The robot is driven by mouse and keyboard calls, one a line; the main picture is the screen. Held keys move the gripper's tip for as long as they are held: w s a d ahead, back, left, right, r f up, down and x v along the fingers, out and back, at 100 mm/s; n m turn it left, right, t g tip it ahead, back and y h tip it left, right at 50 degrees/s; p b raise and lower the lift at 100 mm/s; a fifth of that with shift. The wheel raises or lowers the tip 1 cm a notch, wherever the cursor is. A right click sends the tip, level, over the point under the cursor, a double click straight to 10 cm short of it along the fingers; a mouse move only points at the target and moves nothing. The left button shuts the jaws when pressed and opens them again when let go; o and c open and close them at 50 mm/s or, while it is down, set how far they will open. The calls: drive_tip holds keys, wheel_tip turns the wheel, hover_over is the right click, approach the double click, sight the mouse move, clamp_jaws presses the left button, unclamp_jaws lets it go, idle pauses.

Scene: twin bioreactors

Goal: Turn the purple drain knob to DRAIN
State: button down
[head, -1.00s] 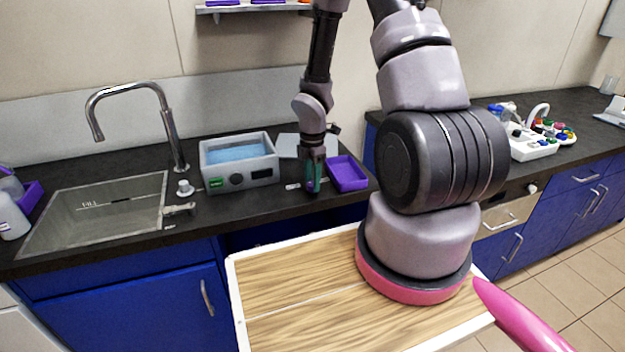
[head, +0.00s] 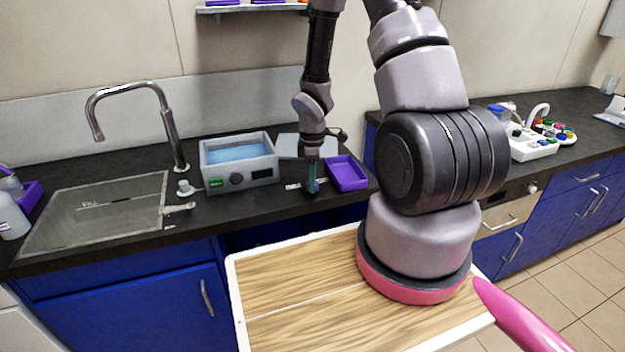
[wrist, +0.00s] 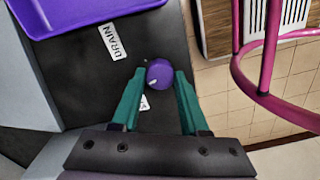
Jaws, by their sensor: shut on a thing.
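The purple drain knob (wrist: 159,74) sits on the dark counter between the fingertips of my gripper (wrist: 157,84) in the wrist view. A small light mark shows on its face. My green fingers are closed on its sides. In the head view my gripper (head: 312,186) points down at the counter's front, and the knob is hidden there.
A purple tray (head: 347,173) stands just right of my gripper. A grey water bath (head: 240,175) stands to the left, with the sink (head: 95,215) and faucet beyond it. A grey flat-topped object (head: 290,146) is behind. A pink rail (wrist: 262,75) shows in the wrist view.

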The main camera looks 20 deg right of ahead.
drive_tip(key=m, duration=0.5)
drive_tip(key=shift+m, duration=0.3)
drive_tip(key=m, duration=0.5)
drive_tip(key=shift+m, duration=0.3)
drive_tip(key=shift+c, duration=2.1)
unclamp_jaws()
drive_tip(key=shift+r, duration=0.1)
wheel_tip(320, 180, up, 11)
